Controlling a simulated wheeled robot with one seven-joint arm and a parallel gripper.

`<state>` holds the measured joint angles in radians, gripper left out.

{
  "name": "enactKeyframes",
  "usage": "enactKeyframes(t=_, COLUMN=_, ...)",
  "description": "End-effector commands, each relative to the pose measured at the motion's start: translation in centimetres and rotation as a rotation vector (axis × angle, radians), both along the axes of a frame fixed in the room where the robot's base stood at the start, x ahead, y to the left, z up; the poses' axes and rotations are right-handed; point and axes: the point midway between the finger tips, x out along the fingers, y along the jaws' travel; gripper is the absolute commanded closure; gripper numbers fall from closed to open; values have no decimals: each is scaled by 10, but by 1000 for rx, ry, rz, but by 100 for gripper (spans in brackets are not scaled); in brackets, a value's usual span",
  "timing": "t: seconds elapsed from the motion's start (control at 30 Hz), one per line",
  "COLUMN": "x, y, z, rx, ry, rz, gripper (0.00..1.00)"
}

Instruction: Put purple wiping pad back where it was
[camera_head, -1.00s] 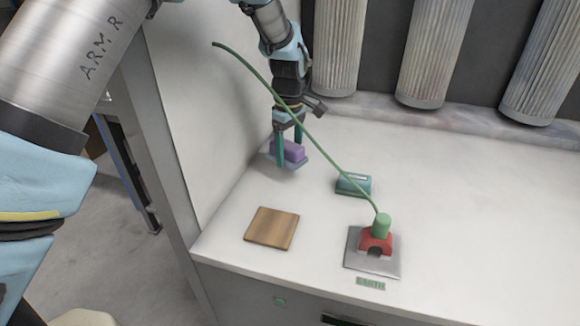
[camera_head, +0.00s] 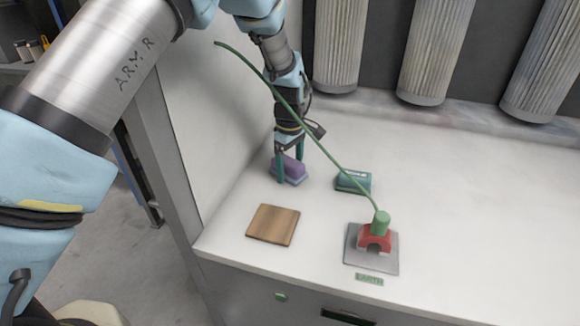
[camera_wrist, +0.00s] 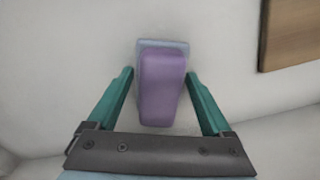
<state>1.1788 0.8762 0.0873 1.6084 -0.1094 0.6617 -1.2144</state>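The purple wiping pad (camera_head: 293,168) has a purple grip on a flat blue-grey base. It is at the back left of the white worktop, near the side wall, at or just above the surface. My gripper (camera_head: 290,166) reaches down from above, with a teal finger on each side of the pad. The underside of the pad is hidden.
A teal block (camera_head: 352,182) lies right of the pad. A wooden square (camera_head: 273,224) lies in front. A red clamp (camera_head: 375,237) on a metal plate (camera_head: 388,262) holds a green cable (camera_head: 325,150) that arches across. Cylindrical filters (camera_head: 338,50) hang behind. The right worktop is clear.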

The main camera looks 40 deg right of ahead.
Motion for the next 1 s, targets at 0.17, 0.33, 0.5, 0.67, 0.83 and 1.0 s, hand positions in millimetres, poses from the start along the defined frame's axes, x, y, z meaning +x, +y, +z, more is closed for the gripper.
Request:
enactKeyframes(t=0.17, x=0, y=0, z=0, rx=0, ry=0, rz=0, gripper=0)
enactKeyframes(t=0.33, x=0, y=0, z=1, rx=0, ry=0, rz=0, gripper=0)
enactKeyframes(t=0.5, x=0, y=-1, z=11, rx=-3, ry=-2, rz=0, gripper=0)
enactKeyframes(t=0.67, x=0, y=-2, z=39, rx=-5, ry=-2, rz=-1, gripper=0)
enactKeyframes(t=0.83, x=0, y=-1, z=75, rx=-5, ry=-2, rz=-1, gripper=0)
enactKeyframes(t=1.0, x=0, y=-1, z=105, rx=-4, ry=-2, rz=0, gripper=0)
